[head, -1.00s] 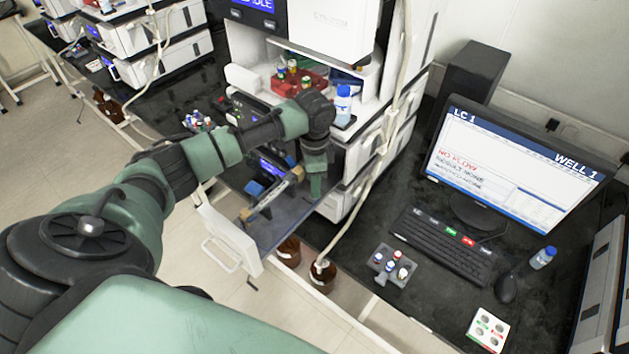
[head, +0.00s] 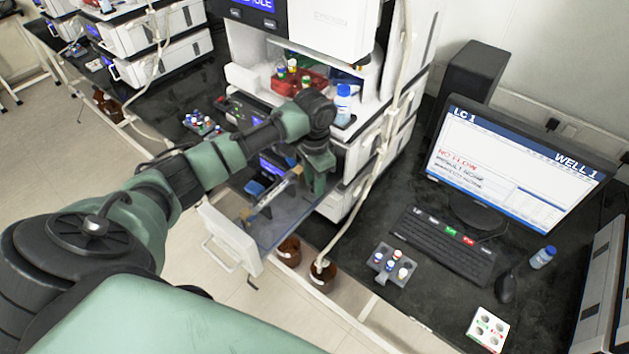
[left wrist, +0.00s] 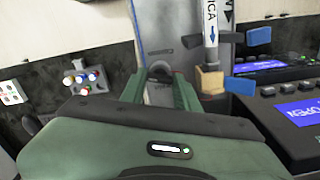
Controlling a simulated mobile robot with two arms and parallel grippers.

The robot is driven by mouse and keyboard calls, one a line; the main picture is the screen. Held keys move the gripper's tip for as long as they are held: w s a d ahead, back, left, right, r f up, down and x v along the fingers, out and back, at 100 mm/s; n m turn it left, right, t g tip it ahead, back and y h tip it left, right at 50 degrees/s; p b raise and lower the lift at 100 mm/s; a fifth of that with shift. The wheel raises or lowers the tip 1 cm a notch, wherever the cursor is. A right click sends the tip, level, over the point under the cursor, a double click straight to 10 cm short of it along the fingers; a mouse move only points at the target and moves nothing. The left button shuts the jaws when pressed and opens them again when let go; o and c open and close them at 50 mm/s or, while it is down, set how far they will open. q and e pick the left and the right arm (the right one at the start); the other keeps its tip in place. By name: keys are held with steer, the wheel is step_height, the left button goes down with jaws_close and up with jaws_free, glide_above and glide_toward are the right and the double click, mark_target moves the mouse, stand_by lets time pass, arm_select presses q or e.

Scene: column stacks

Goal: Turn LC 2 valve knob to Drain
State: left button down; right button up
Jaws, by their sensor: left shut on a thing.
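My left gripper (head: 318,188) reaches over the right side of the pulled-out drawer (head: 285,228) of the middle column stack. In the left wrist view its two green fingers (left wrist: 160,92) are closed on the sides of a grey rounded knob (left wrist: 160,70). In the head view the gripper and wrist hide this knob. No label or pointer on it is readable. A slim column (head: 272,196) with tan end blocks lies beside the gripper. Blue levers, one (head: 254,188) in the head view and another (left wrist: 257,36) in the wrist view, stand near its ends. My right gripper is out of view.
A blue-capped bottle (head: 343,100) stands on the shelf close to my wrist. A red vial rack (head: 298,82) sits behind it. Pale tubing (head: 365,200) hangs right of the stack. The monitor (head: 515,175) shows "LC 1", "WELL 1" and "NO FLOW".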

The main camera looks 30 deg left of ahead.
arm_select(q)
steer(key=n, duration=0.5)
steer(key=shift+n, duration=0.3)
steer(key=n, duration=0.5)
steer(key=shift+r+n, duration=0.1)
steer(key=shift+n, duration=0.3)
steer(key=shift+w, duration=0.1)
steer(key=c, duration=1)
jaws_free()
steer(key=shift+c, duration=0.2)
steer(key=shift+r, duration=0.3)
step_height(320, 180, up, 7)
steer(key=shift+r+b, duration=0.1)
steer(key=shift+b, duration=0.6)
